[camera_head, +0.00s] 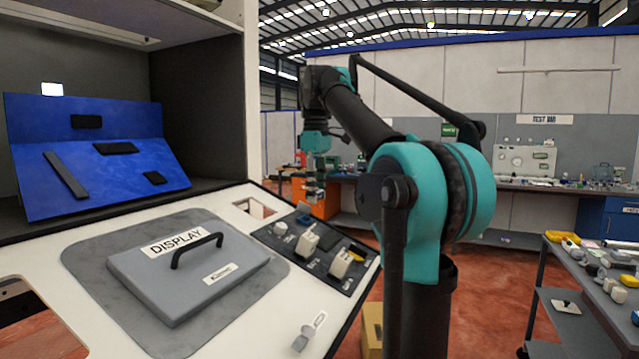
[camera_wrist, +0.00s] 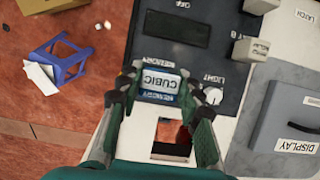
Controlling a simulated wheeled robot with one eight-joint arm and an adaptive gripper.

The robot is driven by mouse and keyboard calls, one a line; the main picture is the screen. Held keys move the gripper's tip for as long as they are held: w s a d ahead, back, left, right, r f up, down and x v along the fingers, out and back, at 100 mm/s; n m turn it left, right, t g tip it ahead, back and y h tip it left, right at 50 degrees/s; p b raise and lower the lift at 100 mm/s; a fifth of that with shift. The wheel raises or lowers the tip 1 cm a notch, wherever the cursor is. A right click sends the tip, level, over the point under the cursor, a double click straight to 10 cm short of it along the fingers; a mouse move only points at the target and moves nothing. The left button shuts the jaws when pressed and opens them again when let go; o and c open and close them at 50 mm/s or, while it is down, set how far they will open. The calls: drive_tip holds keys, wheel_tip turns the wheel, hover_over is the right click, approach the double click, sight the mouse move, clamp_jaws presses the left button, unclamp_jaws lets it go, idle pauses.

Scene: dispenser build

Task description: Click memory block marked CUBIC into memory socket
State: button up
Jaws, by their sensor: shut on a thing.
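My gripper (camera_wrist: 161,86) is shut on the memory block marked CUBIC (camera_wrist: 160,82), with one finger on each side of it in the wrist view. The block has a pale label and a blue edge with small lettering. In the head view my gripper (camera_head: 315,192) hangs above the far edge of the console, and the block is too small there to make out. A dark rectangular recess (camera_wrist: 177,29) lies in the black panel beyond the block in the wrist view. I cannot tell for sure that it is the memory socket. The block partly covers lettering on the panel.
The black panel (camera_head: 270,238) carries pale switches and a knob. A square opening (camera_wrist: 172,135) in the white console lies beside the panel. A grey DISPLAY unit (camera_head: 190,275) with a handle sits on the console. A blue stool (camera_wrist: 62,58) stands on the floor.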

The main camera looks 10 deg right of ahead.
sight(310, 221)
drive_tip(key=shift+w+a+f, duration=0.2)
drive_tip(key=shift+a+f, duration=0.05)
drive_tip(key=shift+f, duration=0.55)
drive_tip(key=shift+w+a+f, duration=0.2)
drive_tip(key=shift+a+f, duration=0.1)
drive_tip(key=shift+f, duration=0.55)
drive_tip(key=shift+w+a+f, duration=0.2)
drive_tip(key=shift+a+f, duration=0.05)
drive_tip(key=shift+f, duration=0.55)
drive_tip(key=shift+f, duration=0.35)
idle(0.4)
drive_tip(key=o, duration=1.6)
drive_tip(key=shift+c, duration=0.2)
drive_tip(key=shift+r, duration=0.1)
drive_tip(key=shift+r, duration=2.95)
